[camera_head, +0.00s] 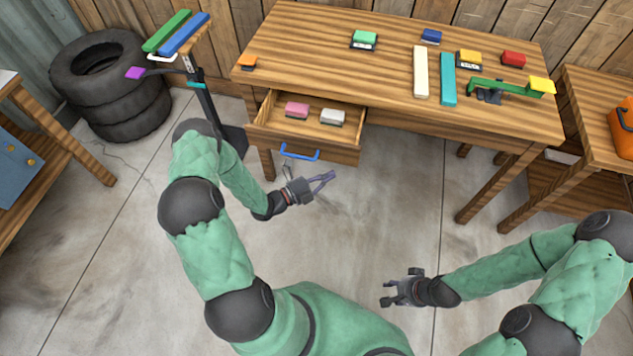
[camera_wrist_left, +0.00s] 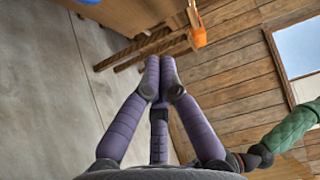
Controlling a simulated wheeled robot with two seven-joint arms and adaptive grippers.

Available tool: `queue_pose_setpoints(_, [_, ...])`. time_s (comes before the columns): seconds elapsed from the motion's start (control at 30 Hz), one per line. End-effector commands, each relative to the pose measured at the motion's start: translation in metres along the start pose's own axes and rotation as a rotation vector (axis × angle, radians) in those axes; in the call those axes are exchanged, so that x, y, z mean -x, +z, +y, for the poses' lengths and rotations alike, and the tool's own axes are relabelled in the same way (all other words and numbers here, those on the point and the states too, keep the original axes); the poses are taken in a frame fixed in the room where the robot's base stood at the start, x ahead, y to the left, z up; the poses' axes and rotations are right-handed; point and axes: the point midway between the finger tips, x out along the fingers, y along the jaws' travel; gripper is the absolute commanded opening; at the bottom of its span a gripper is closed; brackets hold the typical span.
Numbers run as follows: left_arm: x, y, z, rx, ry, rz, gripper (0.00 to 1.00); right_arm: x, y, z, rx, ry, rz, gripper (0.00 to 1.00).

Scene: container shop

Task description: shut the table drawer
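The wooden table (camera_head: 310,45) stands at the back, and its drawer (camera_head: 335,155) is pulled out at the front left. The drawer has a blue handle (camera_head: 300,152) and holds a pink-topped block (camera_head: 296,109) and a white-topped block (camera_head: 332,116). My left gripper (camera_head: 326,179) is just in front of and below the handle, apart from it in the head view. Its purple fingers meet at the tips in the left wrist view (camera_wrist_left: 160,62), with nothing between them.
On the tabletop are a green block (camera_head: 364,38), a white bar (camera_head: 420,72), a teal bar (camera_head: 447,80) and a green balance-like device (camera_head: 497,86). Stacked tires (camera_head: 105,115) and a stand with coloured bars (camera_head: 185,38) are at left. Floor before the drawer is clear.

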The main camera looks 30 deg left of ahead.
Motion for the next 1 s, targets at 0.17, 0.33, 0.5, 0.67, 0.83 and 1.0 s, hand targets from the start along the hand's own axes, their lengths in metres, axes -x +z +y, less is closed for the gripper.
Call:
queue_pose_setpoints(0.17, [-0.032, 0.003, 0.001, -0.002, -0.002, 0.001, 0.0, -0.009, -0.001, 0.003, 0.0, 0.0, 0.0, 0.4])
queue_pose_setpoints(0.33, [-0.046, 0.019, 0.002, 0.0, 0.0, 0.001, 0.0, -0.016, -0.001, 0.006, 0.0, 0.0, 0.0, 0.4])
queue_pose_setpoints(0.5, [-0.054, 0.027, 0.0, 0.002, -0.001, 0.0, 0.0, -0.019, -0.001, 0.007, 0.0, 0.0, 0.0, 0.4])
queue_pose_setpoints(0.67, [-0.055, 0.028, -0.001, 0.002, -0.001, -0.001, 0.0, -0.019, -0.001, 0.007, 0.0, 0.0, 0.001, 0.4])
queue_pose_setpoints(0.83, [-0.055, 0.028, -0.001, 0.002, 0.0, 0.0, 0.0, -0.018, -0.001, 0.007, 0.0, 0.0, 0.0, 0.4])
queue_pose_setpoints(1.0, [-0.054, 0.028, 0.0, 0.002, 0.0, 0.0, 0.0, -0.019, -0.001, 0.007, 0.0, 0.0, 0.0, 0.4])
